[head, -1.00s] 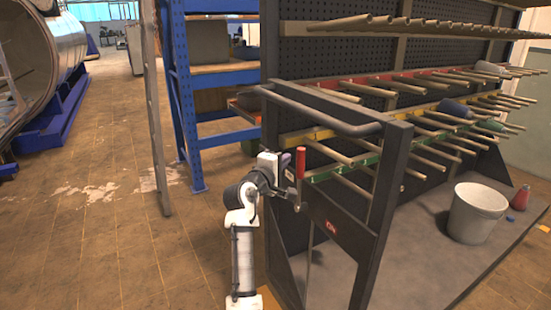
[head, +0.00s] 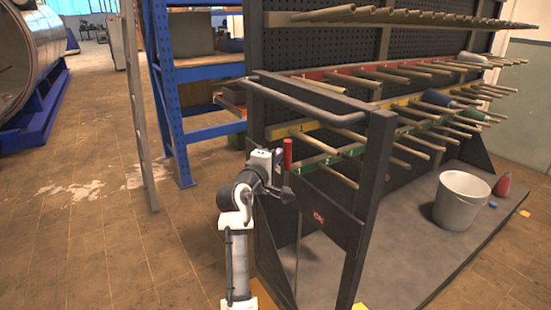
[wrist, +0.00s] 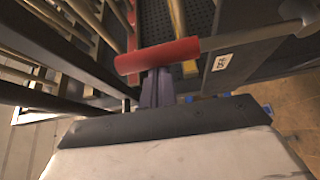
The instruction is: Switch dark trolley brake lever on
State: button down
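The dark trolley (head: 372,210) is a tall frame with rows of pegs, right of centre in the head view. Its brake lever has a red handle (head: 288,153), which stands upright near the trolley's end. In the wrist view the red handle (wrist: 157,55) lies across the picture just beyond my fingertips. My gripper (head: 284,190) is at the lever, by the lower end of the handle. In the wrist view its two fingers (wrist: 157,86) are close together with no visible gap. The handle hides their tips, so I cannot tell whether they touch it.
A red label (head: 318,217) is on the trolley's end, and a pale label (wrist: 222,62) shows in the wrist view. A white bucket (head: 460,200) and a red bottle (head: 502,185) stand on the trolley's base. A blue shelf (head: 172,110) stands behind. The floor at left is open.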

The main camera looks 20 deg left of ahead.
jog(key=s+d+f+m+t+h+b, duration=0.3)
jog(key=s+d+f+m+h+b, duration=0.4)
jog(key=b, duration=2.1)
jog(key=shift+s+d+f+m, duration=1.25)
jog(key=shift+d+m, duration=1.2)
jog(key=shift+m, duration=1.75)
jog(key=shift+w+f, duration=0.15)
jog(key=shift+f, duration=0.05)
